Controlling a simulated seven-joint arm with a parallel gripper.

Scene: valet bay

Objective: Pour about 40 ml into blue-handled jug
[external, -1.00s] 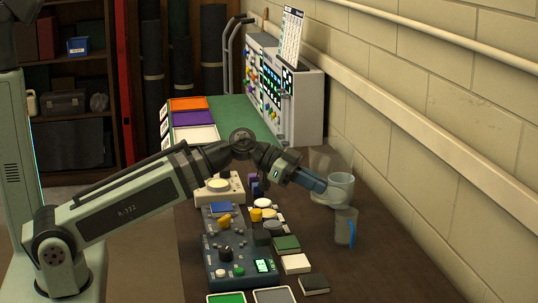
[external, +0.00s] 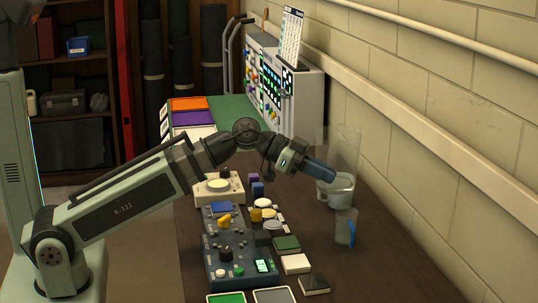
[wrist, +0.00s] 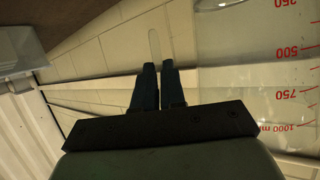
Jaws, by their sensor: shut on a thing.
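The blue-handled jug (external: 345,228) is small and clear and stands on the dark bench near the wall. Its blue handle faces the near right. My gripper (external: 331,176) is in the air above and beyond it. In the wrist view my gripper (wrist: 158,68) is shut on a clear handle (wrist: 154,44). This belongs to a tall clear measuring jug (external: 346,150) with red marks, which show in the wrist view (wrist: 290,75). The measuring jug looks about upright and apart from the blue-handled jug. I cannot tell its liquid level.
A second clear vessel (external: 341,187) stands just under my gripper, close to the wall. A dark control box (external: 232,250) and several small coloured blocks lie to the left. The bench's near right part is clear.

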